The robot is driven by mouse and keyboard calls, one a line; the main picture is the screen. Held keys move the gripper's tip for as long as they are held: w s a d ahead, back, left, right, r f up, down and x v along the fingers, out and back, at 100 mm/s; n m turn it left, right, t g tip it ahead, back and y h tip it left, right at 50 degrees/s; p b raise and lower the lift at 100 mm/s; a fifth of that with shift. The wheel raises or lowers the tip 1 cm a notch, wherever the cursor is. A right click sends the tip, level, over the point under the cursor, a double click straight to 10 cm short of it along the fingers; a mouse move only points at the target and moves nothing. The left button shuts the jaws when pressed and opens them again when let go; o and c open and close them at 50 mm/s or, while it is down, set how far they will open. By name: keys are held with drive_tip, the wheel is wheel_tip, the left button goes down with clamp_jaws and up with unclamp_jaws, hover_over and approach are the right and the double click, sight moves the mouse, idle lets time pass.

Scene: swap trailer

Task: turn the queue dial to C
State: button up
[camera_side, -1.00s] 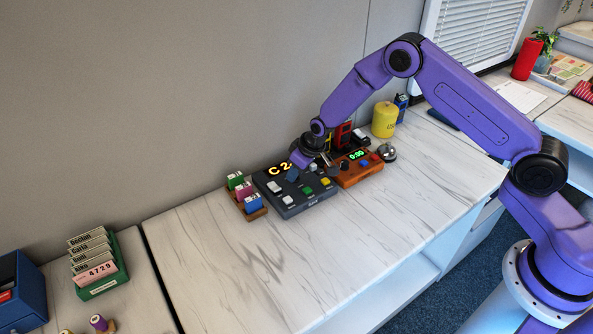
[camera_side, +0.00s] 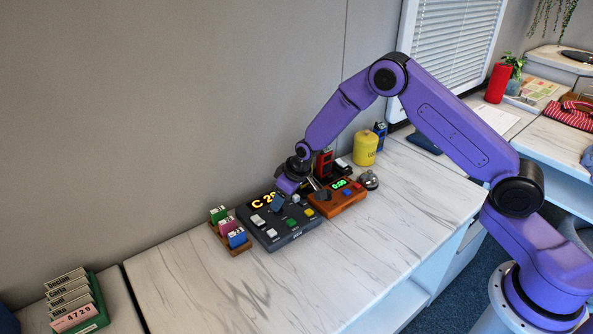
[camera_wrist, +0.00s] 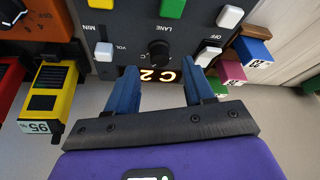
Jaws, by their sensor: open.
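The dark queue console (camera_side: 283,236) lies on the counter against the wall. Its lit display (camera_side: 261,203) shows a C and digits, partly covered by my gripper. In the wrist view a round black dial (camera_wrist: 160,50) sits under the word LANE, close to the display. The dial's pointer setting is too small to tell. My gripper (camera_wrist: 159,67) is open, its two blue fingers apart on either side of the display, tips near the dial. I cannot tell whether they touch the console. In the side view my gripper (camera_side: 280,204) hides the dial.
A wooden tray (camera_side: 238,249) with green, pink and blue blocks stands left of the console. An orange timer box (camera_side: 337,200) stands close on its right, with a bell (camera_side: 369,179) and yellow canister (camera_side: 365,148) beyond. The counter in front is clear.

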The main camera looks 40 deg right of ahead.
drive_tip(key=v, duration=1.4)
drive_tip(key=shift+s, duration=0.15)
drive_tip(key=shift+r, duration=0.1)
drive_tip(key=s+a+r+n+g, duration=0.1)
drive_tip(key=s+a+r+n, duration=0.15)
drive_tip(key=s, duration=0.75)
drive_tip(key=s+a+r+n+g, duration=0.1)
drive_tip(key=s+r+n, duration=0.15)
drive_tip(key=s, duration=0.75)
drive_tip(key=s+d+r+n+g, duration=0.1)
drive_tip(key=s+d, duration=0.2)
drive_tip(key=s, duration=0.6)
drive_tip(key=s+d+r+n+h, duration=0.1)
drive_tip(key=s+d, duration=0.3)
drive_tip(key=s, duration=0.5)
drive_tip(key=shift+r+n+g, duration=0.3)
drive_tip(key=shift+n+g, duration=0.1)
drive_tip(key=shift+n, duration=0.2)
